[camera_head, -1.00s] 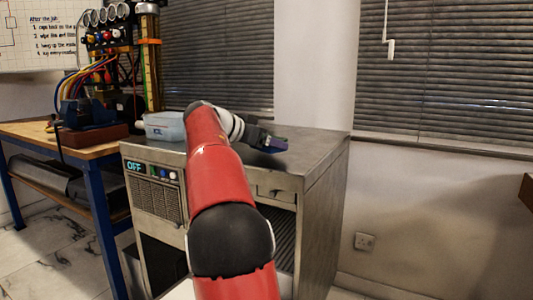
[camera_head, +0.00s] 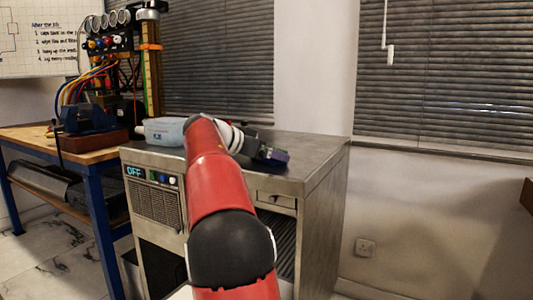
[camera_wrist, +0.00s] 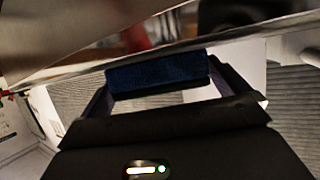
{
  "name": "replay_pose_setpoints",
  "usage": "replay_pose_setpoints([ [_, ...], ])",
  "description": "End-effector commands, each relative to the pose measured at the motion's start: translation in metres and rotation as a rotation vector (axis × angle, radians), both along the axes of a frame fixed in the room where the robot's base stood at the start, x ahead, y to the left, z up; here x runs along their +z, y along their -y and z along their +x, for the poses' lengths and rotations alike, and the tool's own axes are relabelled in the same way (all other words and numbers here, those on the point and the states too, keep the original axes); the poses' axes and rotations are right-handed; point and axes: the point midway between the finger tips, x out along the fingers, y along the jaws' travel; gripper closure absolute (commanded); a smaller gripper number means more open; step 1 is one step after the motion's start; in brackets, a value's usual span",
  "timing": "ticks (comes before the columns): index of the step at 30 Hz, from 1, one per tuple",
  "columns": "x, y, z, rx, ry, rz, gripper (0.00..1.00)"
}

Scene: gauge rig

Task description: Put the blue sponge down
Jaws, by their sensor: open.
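The blue sponge (camera_wrist: 157,74) is a dark blue block in the wrist view. It lies along the grey metal top, which fills the upper part of that view. My gripper (camera_wrist: 163,88) is open, with one finger beside each end of the sponge; a small gap shows at the right end, and contact at the left end is hard to tell. In the head view my gripper (camera_head: 275,156) is low over the metal cabinet top (camera_head: 318,148). There the sponge cannot be told apart from the dark gripper and its shadow.
A clear bluish tub (camera_head: 164,131) stands on the cabinet to the left of my arm. A wooden bench (camera_head: 88,152) with a gauge rig (camera_head: 110,45) is farther left. The cabinet top right of my gripper is clear.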

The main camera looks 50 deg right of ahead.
Motion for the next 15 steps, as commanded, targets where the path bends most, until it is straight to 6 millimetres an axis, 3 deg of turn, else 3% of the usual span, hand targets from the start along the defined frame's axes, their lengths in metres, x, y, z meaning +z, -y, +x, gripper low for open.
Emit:
replay_pose_setpoints([
  [15,0.04,-0.092,0.011,0.005,0.002,-0.001,0.0],
])
